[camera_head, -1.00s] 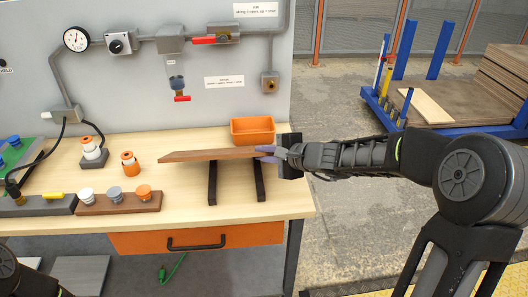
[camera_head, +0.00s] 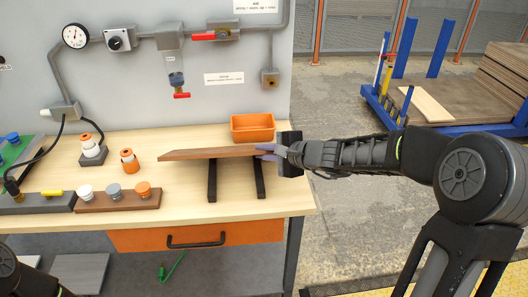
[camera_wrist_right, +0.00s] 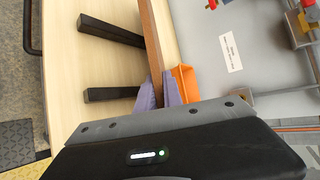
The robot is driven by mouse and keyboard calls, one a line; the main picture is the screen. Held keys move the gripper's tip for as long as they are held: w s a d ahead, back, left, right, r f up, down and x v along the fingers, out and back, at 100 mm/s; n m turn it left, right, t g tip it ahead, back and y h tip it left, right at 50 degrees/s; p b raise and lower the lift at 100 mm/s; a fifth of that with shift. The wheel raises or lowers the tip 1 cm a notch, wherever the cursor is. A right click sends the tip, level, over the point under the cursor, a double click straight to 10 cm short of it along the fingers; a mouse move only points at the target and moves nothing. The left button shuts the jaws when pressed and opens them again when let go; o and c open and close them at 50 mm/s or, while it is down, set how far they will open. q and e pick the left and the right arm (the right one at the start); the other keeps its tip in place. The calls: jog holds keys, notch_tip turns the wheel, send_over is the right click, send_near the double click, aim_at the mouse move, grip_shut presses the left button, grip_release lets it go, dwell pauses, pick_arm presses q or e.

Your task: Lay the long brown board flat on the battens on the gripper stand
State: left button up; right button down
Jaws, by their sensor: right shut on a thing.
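The long brown board (camera_head: 208,153) is held at its right end by my right gripper (camera_head: 266,151). It extends left over the bench, close above the two dark battens (camera_head: 212,182). The second batten (camera_head: 260,180) is under its right part. In the right wrist view the board (camera_wrist_right: 151,45) is a narrow brown strip between the purple fingers (camera_wrist_right: 158,92), with both battens (camera_wrist_right: 112,94) to its left. Whether the board touches the battens I cannot tell. My left gripper is out of view.
An orange bin (camera_head: 252,128) stands behind the board's right end. An orange-white fitting (camera_head: 129,162) stands left of the board, and a brown block with several knobs (camera_head: 118,200) lies in front. Bare benchtop (camera_head: 240,207) is in front of the battens.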

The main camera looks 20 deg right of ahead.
jog(key=c, duration=1.4)
grip_release()
jog(key=shift+o, duration=0.2)
jog(key=shift+f, duration=0.2)
jog(key=shift+r, duration=0.15)
